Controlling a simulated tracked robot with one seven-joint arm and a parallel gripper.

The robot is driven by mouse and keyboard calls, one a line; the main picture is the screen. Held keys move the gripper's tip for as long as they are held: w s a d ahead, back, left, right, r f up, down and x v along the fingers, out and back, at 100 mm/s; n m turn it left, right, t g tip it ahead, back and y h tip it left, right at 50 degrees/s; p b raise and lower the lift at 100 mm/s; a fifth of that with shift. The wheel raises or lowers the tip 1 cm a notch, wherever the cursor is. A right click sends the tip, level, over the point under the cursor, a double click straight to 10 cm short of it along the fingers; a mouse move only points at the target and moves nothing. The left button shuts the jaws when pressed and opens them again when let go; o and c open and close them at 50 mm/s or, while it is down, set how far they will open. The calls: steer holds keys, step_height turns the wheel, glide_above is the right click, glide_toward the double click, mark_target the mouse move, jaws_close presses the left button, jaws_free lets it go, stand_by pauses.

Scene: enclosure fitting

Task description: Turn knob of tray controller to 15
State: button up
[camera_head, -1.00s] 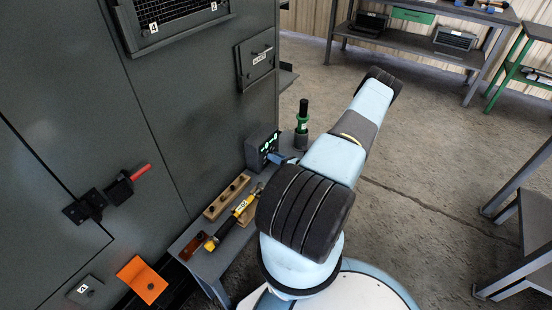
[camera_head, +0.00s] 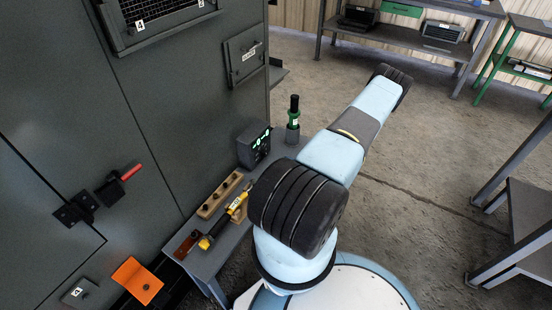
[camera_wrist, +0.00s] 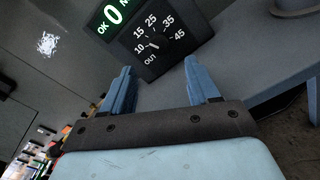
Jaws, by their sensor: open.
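The tray controller (camera_head: 254,146) is a dark box with a lit green display, standing on the small grey bench against the cabinet in the head view. In the wrist view, the controller face (camera_wrist: 178,52) shows a green "OK 0" display beside a dial marked OUT, 10, 15, 25, 35 and 45. The small dark knob (camera_wrist: 154,45) sits amid these marks with a short pale line; its exact setting is hard to read. My gripper (camera_wrist: 159,66) is open and empty, its blue fingers apart, facing the dial.
A green-and-black cylindrical tool (camera_head: 293,120) stands right of the controller. A wooden block with holes (camera_head: 219,194) and a yellow-black tool (camera_head: 222,222) lie nearer on the bench. The cabinet wall (camera_head: 190,110) is close on the left.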

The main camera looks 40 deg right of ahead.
steer(key=v, duration=0.4)
steer(key=shift+s, duration=0.15)
stand_by(0.4)
